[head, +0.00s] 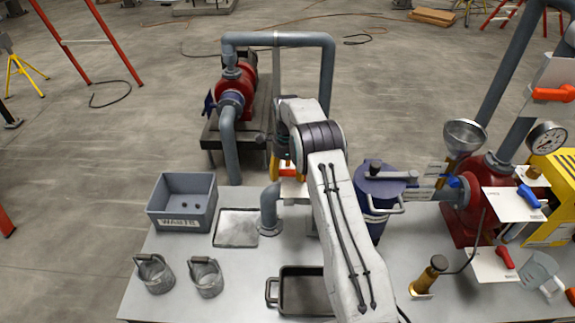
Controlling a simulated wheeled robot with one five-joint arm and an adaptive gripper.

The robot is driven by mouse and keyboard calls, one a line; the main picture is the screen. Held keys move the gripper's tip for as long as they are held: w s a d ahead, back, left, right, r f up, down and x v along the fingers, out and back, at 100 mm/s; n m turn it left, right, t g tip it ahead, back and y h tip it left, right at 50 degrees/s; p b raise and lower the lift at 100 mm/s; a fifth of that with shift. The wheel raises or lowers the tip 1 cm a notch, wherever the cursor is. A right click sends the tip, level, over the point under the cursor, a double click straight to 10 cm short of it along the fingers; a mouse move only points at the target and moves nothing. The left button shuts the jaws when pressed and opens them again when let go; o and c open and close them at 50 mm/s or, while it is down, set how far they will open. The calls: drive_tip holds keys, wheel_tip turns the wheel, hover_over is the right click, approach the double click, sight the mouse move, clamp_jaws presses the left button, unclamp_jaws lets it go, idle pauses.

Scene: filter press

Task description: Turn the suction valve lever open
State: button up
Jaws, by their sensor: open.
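My arm reaches up the middle of the head view and bends down at its far end. My gripper (287,156) is only partly visible there, beside the grey pipework; my own arm hides most of it. Its jaws are open, and I see nothing held. A small orange-red part (284,167) and a white plate (293,188) show just below it, partly covered by my arm. They may belong to the suction valve, but I cannot tell the lever's shape or angle. Whether my gripper touches them is also unclear.
A grey pipe (327,75) arches behind my arm from a red pump (233,98). A blue vessel (380,190) stands right of my arm. Further right are a red pump body (487,180), a gauge (546,139) and orange (553,93), blue (528,195) and red (505,257) levers. A grey bin (182,222) stands left.

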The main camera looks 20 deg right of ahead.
sight(287, 172)
wheel_tip(287, 172, up, 12)
idle(0.6)
idle(0.5)
